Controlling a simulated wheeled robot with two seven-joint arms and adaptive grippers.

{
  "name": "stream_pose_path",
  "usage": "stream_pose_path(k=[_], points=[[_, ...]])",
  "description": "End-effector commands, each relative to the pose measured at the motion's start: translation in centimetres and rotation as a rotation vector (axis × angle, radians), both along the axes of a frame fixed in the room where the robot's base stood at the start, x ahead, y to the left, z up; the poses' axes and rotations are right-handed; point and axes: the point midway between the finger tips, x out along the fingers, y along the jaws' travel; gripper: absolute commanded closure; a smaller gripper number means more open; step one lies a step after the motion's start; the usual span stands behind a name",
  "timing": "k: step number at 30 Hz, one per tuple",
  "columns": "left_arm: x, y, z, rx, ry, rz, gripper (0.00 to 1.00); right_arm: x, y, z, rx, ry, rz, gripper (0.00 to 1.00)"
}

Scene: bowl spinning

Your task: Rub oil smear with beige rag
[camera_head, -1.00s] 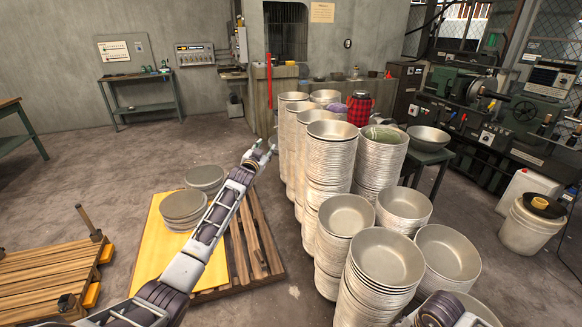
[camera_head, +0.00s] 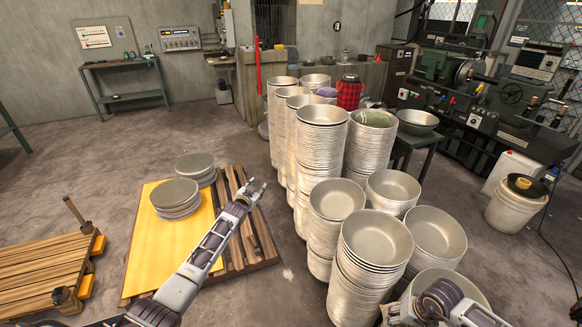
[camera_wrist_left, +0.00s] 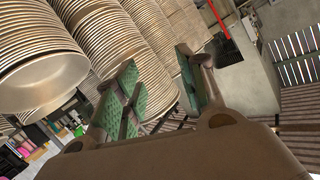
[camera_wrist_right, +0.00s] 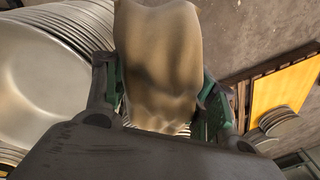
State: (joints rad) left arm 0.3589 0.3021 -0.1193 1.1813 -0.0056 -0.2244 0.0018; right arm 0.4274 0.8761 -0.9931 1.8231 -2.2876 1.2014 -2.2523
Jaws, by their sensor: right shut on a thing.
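The beige rag (camera_wrist_right: 160,60) is in my right gripper (camera_wrist_right: 162,95), which is shut on it. The rag stands up between the green-padded fingers and hides much of what lies beyond. My left gripper (camera_head: 258,188) is empty over the pallet's right side, left of the bowl stacks. In the left wrist view its green-padded fingers (camera_wrist_left: 160,88) are apart. I cannot make out the oil smear in any view.
Tall stacks of metal bowls (camera_head: 320,150) fill the centre, with nearer stacks (camera_head: 376,240) by my right arm. A wooden pallet (camera_head: 262,240) with a yellow sheet (camera_head: 150,250) holds stacked discs (camera_head: 176,196). Green machines (camera_head: 500,95) stand at the right.

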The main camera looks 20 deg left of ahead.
Motion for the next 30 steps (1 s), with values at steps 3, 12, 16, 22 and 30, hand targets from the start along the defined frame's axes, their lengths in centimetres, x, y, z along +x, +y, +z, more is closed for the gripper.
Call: stream_pose_path(k=[3,12,16,22,30], points=[[-1.8,-0.2,-4.3,-0.006,0.058,0.002,0.60,0.0,-0.1,-0.1,0.002,-0.001,0.023,0.62],[-6.7,-0.7,-13.8,-0.019,0.197,0.008,0.60,0.0,-0.2,-0.2,0.003,-0.004,0.062,0.62],[-9.3,-0.9,-17.7,-0.025,0.257,0.012,0.60,0.0,-0.2,-0.2,0.003,-0.004,0.071,0.62],[-13.6,-1.3,-23.5,-0.032,0.351,0.016,0.60,-0.1,-0.2,-0.3,0.003,-0.004,0.079,0.62],[-20.2,-1.9,-30.6,-0.042,0.474,0.023,0.60,-0.1,-0.2,-0.3,0.003,-0.004,0.085,0.62]])
